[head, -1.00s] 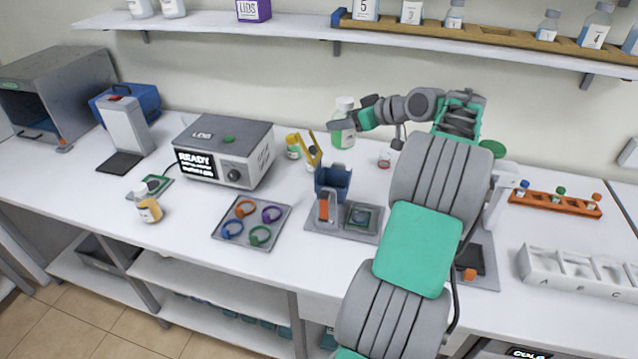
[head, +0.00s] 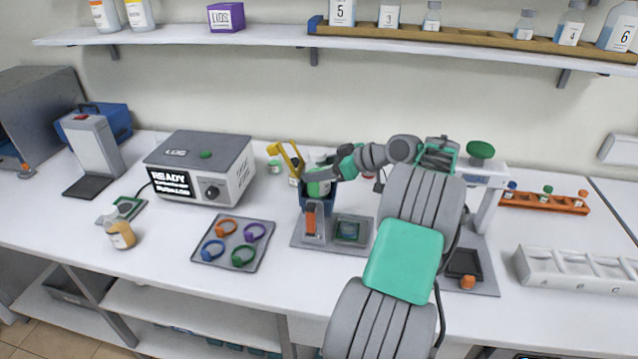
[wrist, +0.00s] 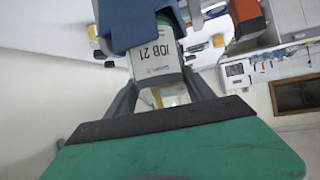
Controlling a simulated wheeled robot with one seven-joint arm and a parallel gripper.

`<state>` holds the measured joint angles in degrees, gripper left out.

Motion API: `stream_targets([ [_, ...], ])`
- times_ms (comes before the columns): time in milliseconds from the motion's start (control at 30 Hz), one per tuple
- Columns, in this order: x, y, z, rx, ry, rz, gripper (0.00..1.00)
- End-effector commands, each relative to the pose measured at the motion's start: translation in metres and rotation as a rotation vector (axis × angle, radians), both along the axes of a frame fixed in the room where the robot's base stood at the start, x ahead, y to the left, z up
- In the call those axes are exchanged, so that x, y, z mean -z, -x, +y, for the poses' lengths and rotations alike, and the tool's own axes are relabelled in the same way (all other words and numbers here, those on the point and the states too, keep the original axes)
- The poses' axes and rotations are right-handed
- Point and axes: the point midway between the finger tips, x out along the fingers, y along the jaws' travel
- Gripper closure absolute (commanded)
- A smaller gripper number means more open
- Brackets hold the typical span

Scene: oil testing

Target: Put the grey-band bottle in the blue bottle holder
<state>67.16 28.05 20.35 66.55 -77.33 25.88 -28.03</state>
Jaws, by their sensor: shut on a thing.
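My gripper (head: 326,174) is shut on a bottle (head: 317,188) with a pale cap and a green-and-white label. In the wrist view the bottle (wrist: 155,60) reads "JOB 21", upside down in the picture. The blue bottle holder (head: 318,206) stands on a grey base plate. The bottle is upright at the holder's mouth, its lower part hidden by the holder wall. In the wrist view the holder (wrist: 132,25) overlaps the bottle's far end. I cannot tell whether the bottle touches the holder's floor.
A yellow clamp-like part (head: 289,156) stands close behind the holder. The grey LOG machine (head: 200,165) and a tray of coloured rings (head: 233,241) are to the left. An amber bottle (head: 121,235) stands farther left. A white rack (head: 580,270) is at right.

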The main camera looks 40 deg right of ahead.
Motion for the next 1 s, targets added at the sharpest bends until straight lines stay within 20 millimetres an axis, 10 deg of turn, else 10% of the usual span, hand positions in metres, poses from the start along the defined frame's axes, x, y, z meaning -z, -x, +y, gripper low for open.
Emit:
stream_targets([
  [433, 0.04, 0.0, 0.0, 0.001, 0.0, -0.001, 1.0],
  [467, 0.041, 0.0, 0.0, 0.002, -0.002, 0.001, 0.36],
  [533, 0.041, 0.001, 0.0, 0.002, -0.002, 0.001, 0.3],
  [1000, 0.031, 0.023, -0.012, 0.007, 0.001, 0.001, 0.29],
])
